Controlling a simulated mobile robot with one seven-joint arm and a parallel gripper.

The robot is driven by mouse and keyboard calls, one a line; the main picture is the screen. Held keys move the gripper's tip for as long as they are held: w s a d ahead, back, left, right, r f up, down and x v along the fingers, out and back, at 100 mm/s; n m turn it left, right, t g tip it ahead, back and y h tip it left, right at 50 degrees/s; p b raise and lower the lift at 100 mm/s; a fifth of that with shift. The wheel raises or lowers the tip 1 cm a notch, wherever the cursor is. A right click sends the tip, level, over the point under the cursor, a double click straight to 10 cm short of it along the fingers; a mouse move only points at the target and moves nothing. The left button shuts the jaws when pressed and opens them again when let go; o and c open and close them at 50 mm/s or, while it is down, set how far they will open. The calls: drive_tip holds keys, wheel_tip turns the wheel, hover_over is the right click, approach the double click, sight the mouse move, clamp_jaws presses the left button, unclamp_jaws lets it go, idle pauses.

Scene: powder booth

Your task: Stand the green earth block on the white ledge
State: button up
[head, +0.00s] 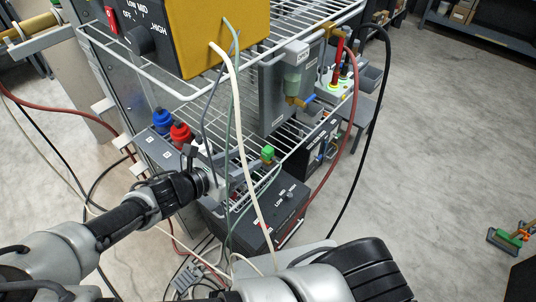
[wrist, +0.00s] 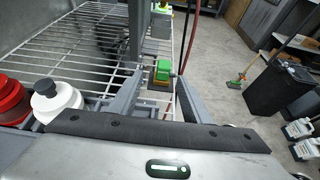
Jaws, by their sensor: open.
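The small green block (head: 268,152) is at the front edge of the lower wire shelf in the head view, on a brownish base. In the wrist view the green block (wrist: 161,70) appears ahead, in line with the gap between the fingertips. My gripper (wrist: 160,88) is open, with one finger on each side of that gap and nothing gripped. In the head view my gripper (head: 212,165) is left of the block, partly behind hanging cables. Several small white ledges (head: 103,105) stick out from the grey panel on the left; I cannot tell which is the task's ledge.
Blue and red capped bottles (head: 180,133) stand left of my gripper. The wire shelf (wrist: 75,50) and a grey upright plate (head: 280,95) are close by. Pale and green cables (head: 240,130) hang in front. A black control box (head: 262,210) is below. Open floor lies to the right.

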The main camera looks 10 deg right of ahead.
sight(264, 153)
drive_tip(key=x, duration=0.2)
drive_tip(key=shift+w+d+f, duration=0.15)
drive_tip(key=shift+d, duration=0.15)
drive_tip(key=x, duration=0.4)
drive_tip(key=shift+s+d+f, duration=0.1)
drive_tip(key=shift+s+d, duration=0.2)
drive_tip(key=shift+d, duration=0.05)
drive_tip(key=shift+w+d+f, duration=0.25)
drive_tip(key=shift+w+d, duration=0.05)
clamp_jaws()
